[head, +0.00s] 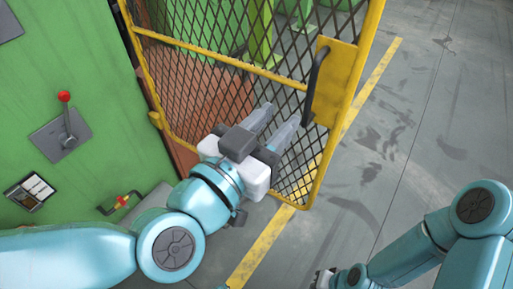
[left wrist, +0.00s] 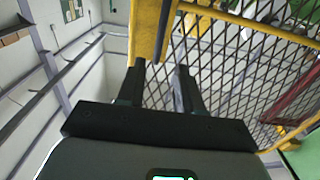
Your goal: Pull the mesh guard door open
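The mesh guard door (head: 225,62) has a yellow frame and dark diamond mesh in the head view; I cannot tell how far open it stands. Its black bar handle (head: 315,88) sits on a yellow plate (head: 338,80) at the right edge. My left gripper (head: 281,115) is open and empty, left of and below the handle, apart from it. In the left wrist view, the dark handle (left wrist: 168,32) shows beyond the gap between the open fingers (left wrist: 160,75). My right gripper (head: 322,279) shows only partly at the bottom edge; its fingers are unclear.
A green machine wall (head: 70,170) with a red-knobbed lever (head: 66,120) stands at the left. A yellow line (head: 370,90) runs along the grey floor under the door. The floor (head: 440,110) on the right is clear apart from my right arm.

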